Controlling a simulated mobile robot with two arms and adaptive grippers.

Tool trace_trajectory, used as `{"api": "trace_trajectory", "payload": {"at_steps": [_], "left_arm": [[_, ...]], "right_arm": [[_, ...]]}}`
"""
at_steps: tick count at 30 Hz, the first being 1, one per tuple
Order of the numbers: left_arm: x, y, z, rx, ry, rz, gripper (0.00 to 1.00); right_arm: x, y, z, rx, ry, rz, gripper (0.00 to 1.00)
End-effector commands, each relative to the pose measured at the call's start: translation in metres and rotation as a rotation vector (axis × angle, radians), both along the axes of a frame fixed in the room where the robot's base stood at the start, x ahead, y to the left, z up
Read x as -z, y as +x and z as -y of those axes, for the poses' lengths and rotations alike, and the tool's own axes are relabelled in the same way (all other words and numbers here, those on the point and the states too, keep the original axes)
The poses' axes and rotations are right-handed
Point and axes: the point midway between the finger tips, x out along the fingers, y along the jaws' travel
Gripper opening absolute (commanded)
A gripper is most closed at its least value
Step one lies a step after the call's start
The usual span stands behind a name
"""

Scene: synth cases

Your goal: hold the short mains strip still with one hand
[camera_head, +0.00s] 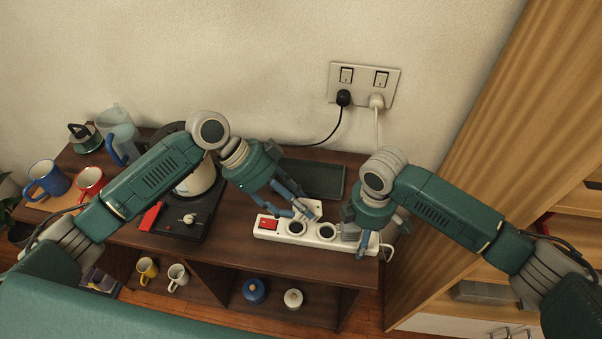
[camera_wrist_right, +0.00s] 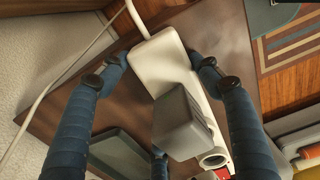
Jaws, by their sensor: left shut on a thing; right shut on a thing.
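The short white mains strip (camera_head: 268,232) lies on the dark shelf top, with a red switch at its left end and round sockets. In the right wrist view its end (camera_wrist_right: 160,66) is between the blue fingers of my right gripper (camera_wrist_right: 157,60), which is shut on it. My right gripper (camera_head: 362,238) covers the strip's right part in the head view. A grey block-shaped adapter (camera_wrist_right: 183,122) sits on the strip. My left gripper (camera_head: 302,211) is shut on a small white plug-like piece (camera_head: 313,206) just above the strip; its fingers partly hide it.
A turntable-like dark appliance (camera_head: 188,220) and a kettle stand left of the strip. A dark tray (camera_head: 318,178) lies behind it. Mugs stand at the far left. A wall socket (camera_head: 363,85) holds a black and a white plug with hanging cables. A wooden cabinet rises at the right.

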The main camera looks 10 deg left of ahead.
Motion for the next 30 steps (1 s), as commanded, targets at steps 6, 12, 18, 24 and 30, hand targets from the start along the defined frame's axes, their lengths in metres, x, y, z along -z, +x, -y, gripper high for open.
{"api": "trace_trajectory", "payload": {"at_steps": [6, 12, 18, 24, 30], "left_arm": [[0.004, 0.045, -0.011, 0.249, 0.213, 0.194, 0.03], [0.014, 0.084, -0.032, 0.588, 0.422, 0.533, 0.03], [0.015, 0.120, -0.053, 0.848, 0.506, 0.897, 0.03], [0.011, 0.146, -0.065, 0.980, 0.496, 1.150, 0.03], [0.009, 0.156, -0.069, 1.025, 0.482, 1.241, 0.03]], "right_arm": [[0.000, 0.000, 0.001, 0.000, -0.001, -0.001, 0.32], [0.000, 0.000, 0.001, 0.000, -0.001, 0.000, 0.32], [0.000, 0.000, 0.001, 0.001, -0.001, -0.001, 0.32], [0.000, -0.001, 0.000, 0.000, -0.001, -0.001, 0.32], [0.000, -0.001, 0.000, -0.001, -0.001, -0.002, 0.32]]}}
